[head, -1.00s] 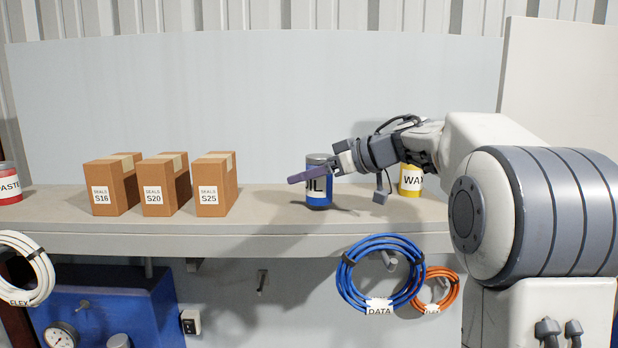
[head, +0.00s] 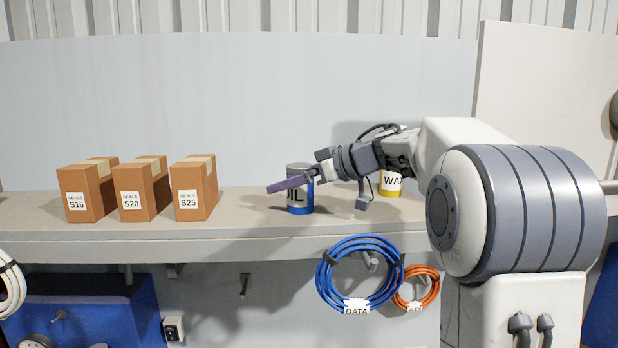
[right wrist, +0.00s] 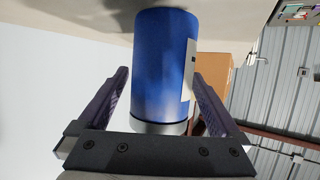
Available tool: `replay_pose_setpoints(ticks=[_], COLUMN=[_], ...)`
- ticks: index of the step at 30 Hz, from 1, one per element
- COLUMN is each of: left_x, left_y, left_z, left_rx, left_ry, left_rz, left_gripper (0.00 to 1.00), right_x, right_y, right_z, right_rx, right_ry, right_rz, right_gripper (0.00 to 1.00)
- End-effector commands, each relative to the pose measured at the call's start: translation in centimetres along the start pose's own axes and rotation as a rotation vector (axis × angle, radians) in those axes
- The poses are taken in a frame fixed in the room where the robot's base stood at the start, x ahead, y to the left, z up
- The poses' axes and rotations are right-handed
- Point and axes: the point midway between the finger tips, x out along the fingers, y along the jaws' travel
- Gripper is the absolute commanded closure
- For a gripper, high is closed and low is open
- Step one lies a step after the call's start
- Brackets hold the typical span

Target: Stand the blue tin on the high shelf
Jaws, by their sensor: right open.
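The blue tin (head: 299,209), with a grey lid and a white label ending in "IL", stands upright on the high shelf (head: 240,228). My right gripper (head: 288,184) reaches in from the right, its finger crossing in front of the tin's label. In the right wrist view the tin (right wrist: 160,65) fills the middle, appearing upside down, with the open fingers on either side of it. A gap shows between the tin and the left finger; contact on the right is hard to tell. My left gripper is out of view.
Three brown boxes (head: 195,188) stand left on the shelf. A yellow "WAX" tin (head: 390,184) is partly behind my right arm. A blue cable coil (head: 333,295) and an orange coil (head: 433,290) hang below the shelf edge. Shelf between boxes and tin is clear.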

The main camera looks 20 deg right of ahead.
Motion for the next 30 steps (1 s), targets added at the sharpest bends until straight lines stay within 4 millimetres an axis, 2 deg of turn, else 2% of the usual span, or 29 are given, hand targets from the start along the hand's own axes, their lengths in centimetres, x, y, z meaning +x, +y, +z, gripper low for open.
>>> replay_pose_setpoints(ticks=[7,15,21,30], left_x=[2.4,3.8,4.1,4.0], left_y=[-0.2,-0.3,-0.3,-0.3], left_z=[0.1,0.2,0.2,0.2], left_rx=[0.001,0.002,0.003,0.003], left_ry=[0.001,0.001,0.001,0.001], left_rz=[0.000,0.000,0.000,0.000], left_gripper=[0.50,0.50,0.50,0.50], right_x=[-4.8,-9.9,-11.5,-11.6], right_y=[0.1,0.1,0.0,0.0], right_z=[0.5,0.3,0.1,0.1], right_rx=[-0.002,0.000,0.000,0.000], right_ry=[0.001,0.000,0.000,0.000], right_rz=[0.009,0.005,0.001,0.000], right_gripper=[0.01,0.01,0.01,0.01])
